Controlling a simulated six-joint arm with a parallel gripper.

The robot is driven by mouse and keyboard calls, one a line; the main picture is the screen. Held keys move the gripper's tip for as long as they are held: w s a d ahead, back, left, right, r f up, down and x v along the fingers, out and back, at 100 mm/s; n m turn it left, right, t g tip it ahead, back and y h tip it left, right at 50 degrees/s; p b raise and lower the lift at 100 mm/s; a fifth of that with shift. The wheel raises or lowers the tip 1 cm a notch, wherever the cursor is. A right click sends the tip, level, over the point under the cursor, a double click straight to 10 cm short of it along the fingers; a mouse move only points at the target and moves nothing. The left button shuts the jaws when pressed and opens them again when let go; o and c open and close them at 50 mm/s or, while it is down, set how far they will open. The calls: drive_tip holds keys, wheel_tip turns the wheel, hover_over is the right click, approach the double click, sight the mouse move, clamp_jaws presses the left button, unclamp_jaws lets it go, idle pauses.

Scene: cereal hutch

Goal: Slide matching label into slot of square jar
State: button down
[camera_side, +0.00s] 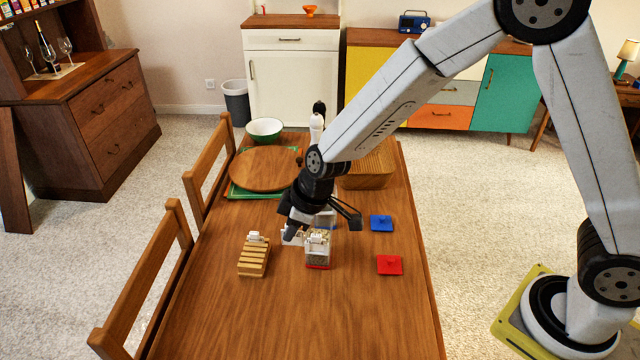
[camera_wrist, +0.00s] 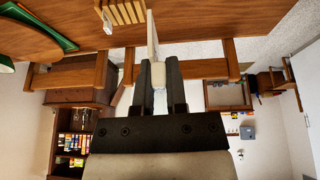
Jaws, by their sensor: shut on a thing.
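My gripper (camera_side: 292,231) is low over the table, shut on a white label (camera_wrist: 152,38). In the wrist view the two dark fingers (camera_wrist: 158,88) pinch the label's small tab, and its thin plate stands out beyond them. In the side view the label shows only partly, as a pale piece beside the fingers. A square jar (camera_side: 317,254) with a red band at its base stands just right of the fingers. Part of a blue-marked jar (camera_side: 328,222) shows behind it, mostly hidden by my gripper. The label's marking and the jar's slot cannot be made out.
A slatted wooden rack (camera_side: 253,261) with a white piece at its back stands left of the jar. A blue lid (camera_side: 381,223) and a red lid (camera_side: 389,265) lie to the right. A round board (camera_side: 264,169) and wooden box (camera_side: 368,180) are behind. The front table is clear.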

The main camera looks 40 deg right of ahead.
sight(293, 241)
wheel_tip(293, 241, up, 3)
drive_tip(key=shift+f, duration=0.1)
drive_tip(key=shift+w+d, duration=0.25)
drive_tip(key=w+d+n, duration=0.1)
drive_tip(key=w+d, duration=0.5)
drive_tip(key=d, duration=0.3)
drive_tip(key=w+d, duration=0.5)
drive_tip(key=d, duration=0.5)
drive_tip(key=shift+g+y, duration=0.3)
drive_tip(key=shift+g, duration=0.1)
wheel_tip(293, 241, down, 5)
drive_tip(key=shift+w+d+r, duration=0.1)
drive_tip(key=shift+w, duration=0.05)
drive_tip(key=shift+f, duration=2.7)
drive_tip(key=shift+f, duration=1.25)
idle(0.7)
